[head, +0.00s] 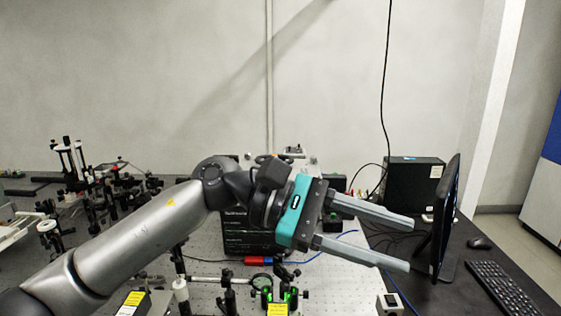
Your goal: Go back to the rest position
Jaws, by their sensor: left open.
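My left gripper (410,244) reaches across the middle of the head view, its arm coming in from the lower left. Its two long grey fingers point right and are apart, with nothing between them. It is in the air above the optical bench (340,285), and its fingertips appear just left of the monitor (447,218). My right gripper is not in view. The arm hides part of the bench and of the black instrument box (245,235) behind it.
Optical mounts (75,165) crowd the bench at left. More mounts with green light (277,290) stand at the front. A keyboard (502,289), a mouse (480,243) and a black computer case (412,183) are on the dark desk at right. Air above the bench is clear.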

